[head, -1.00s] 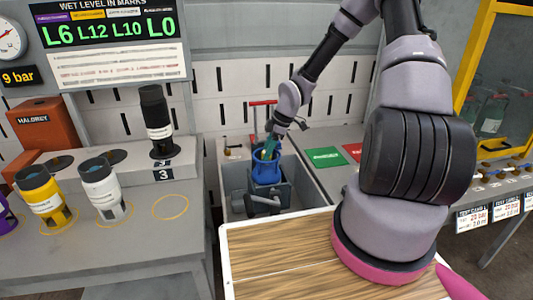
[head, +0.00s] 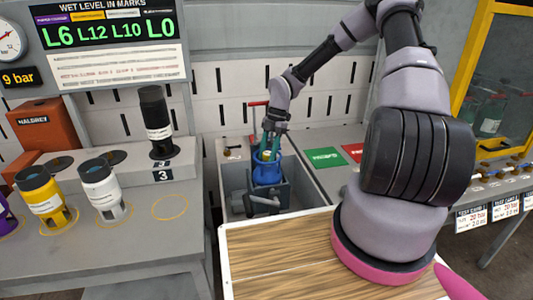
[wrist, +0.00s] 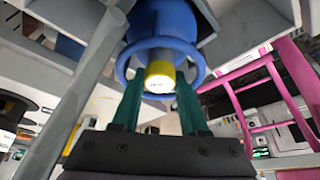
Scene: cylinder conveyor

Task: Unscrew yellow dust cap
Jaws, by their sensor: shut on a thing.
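A blue cylinder (head: 267,173) stands upright in a grey clamp in the head view. Its blue ring collar (wrist: 198,78) surrounds the yellow dust cap (wrist: 159,68) in the wrist view. The cap has a pale end face with small print too small to read. My gripper (head: 268,151) reaches down onto the top of the cylinder. In the wrist view my gripper's (wrist: 159,85) two teal fingers lie on either side of the cap, shut on it inside the collar. The threads under the cap are hidden.
The grey clamp (head: 286,194) sits in a bench recess, with a red-handled bar behind my gripper. White (head: 102,190) and yellow (head: 42,196) cylinders stand on the left bench, and a black one (head: 155,115) on a step. Green (head: 325,157) and red mats lie to the right.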

